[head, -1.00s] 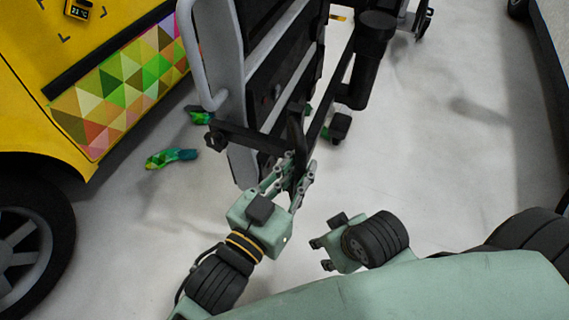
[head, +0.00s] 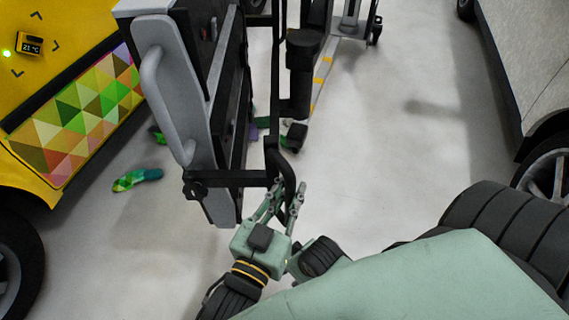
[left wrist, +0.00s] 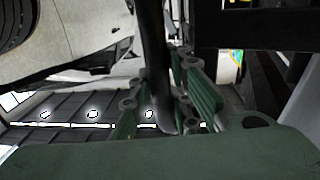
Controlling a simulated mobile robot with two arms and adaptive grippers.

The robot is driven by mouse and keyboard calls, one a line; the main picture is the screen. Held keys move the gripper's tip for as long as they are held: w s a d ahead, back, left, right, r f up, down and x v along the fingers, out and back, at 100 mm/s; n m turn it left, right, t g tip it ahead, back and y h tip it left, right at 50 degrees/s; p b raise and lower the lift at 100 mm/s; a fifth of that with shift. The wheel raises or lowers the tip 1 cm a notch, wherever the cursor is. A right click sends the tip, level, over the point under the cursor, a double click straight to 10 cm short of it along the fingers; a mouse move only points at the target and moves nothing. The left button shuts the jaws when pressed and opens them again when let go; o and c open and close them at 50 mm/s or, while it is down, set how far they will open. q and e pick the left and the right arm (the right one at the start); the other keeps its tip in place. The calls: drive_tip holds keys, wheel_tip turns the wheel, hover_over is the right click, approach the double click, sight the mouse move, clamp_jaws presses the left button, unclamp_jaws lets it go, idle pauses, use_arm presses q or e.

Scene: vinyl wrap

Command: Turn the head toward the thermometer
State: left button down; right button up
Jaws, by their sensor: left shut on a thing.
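The thermometer (head: 29,43) is a small yellow and black display reading 21 °C, on the yellow car panel at the upper left of the head view. Dark corner marks surround it and a green light glows left of it. My left gripper (head: 284,198) is shut on the black bar handle (head: 289,172) of a cart, low in the middle of the head view. In the left wrist view the dark bar (left wrist: 155,70) runs between the fingers. A part of my right arm shows beside the left wrist; its fingers cannot be made out.
The cart (head: 222,90), with a grey side panel and black frame, stands between the yellow car (head: 75,20) and open floor. Scraps of colourful wrap (head: 137,179) lie on the floor. A pale vehicle (head: 520,60) stands at the right. The floor right of the cart is clear.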

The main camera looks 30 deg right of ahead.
use_arm(q)
drive_tip(key=shift+s+f, duration=0.15)
drive_tip(key=c, duration=1.8)
unclamp_jaws()
drive_tip(key=shift+o, duration=0.8)
drive_tip(key=v, duration=1.2)
drive_tip(key=shift+a, duration=0.1)
